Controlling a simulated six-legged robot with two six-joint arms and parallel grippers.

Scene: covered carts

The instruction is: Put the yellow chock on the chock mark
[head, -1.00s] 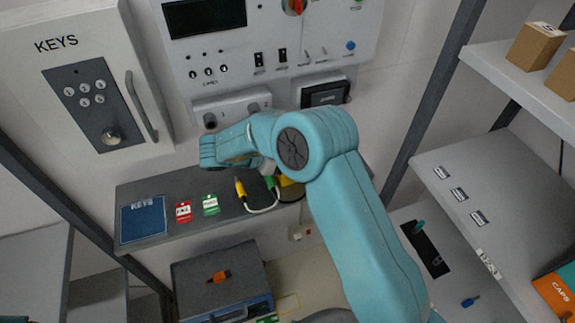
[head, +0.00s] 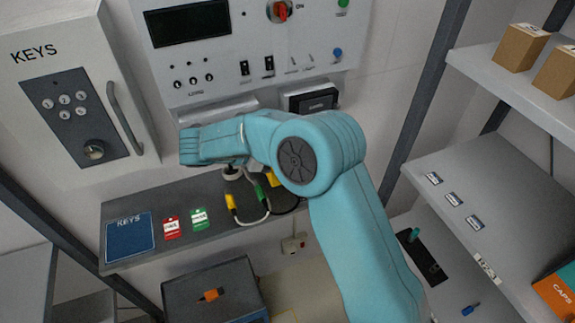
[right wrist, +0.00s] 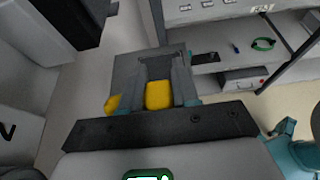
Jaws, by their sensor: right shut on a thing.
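In the right wrist view, my right gripper (right wrist: 160,70) is shut on a yellow block (right wrist: 158,96), which I take to be the yellow chock. Part of it is hidden between the fingers. Another yellow patch (right wrist: 112,103) shows just left of the gripper; I cannot tell whether it belongs to the same piece. I cannot make out the chock mark clearly in either current view. My left gripper is not in view.
A grey shelf (head: 182,246) holds a blue KEYS pad (head: 130,238), red (head: 171,228) and green (head: 199,219) tags and cables. Below it stands a grey case (head: 185,314) with an orange item (head: 210,295). A key cabinet (head: 60,50) and shelves with cardboard boxes (head: 521,48) flank the panel.

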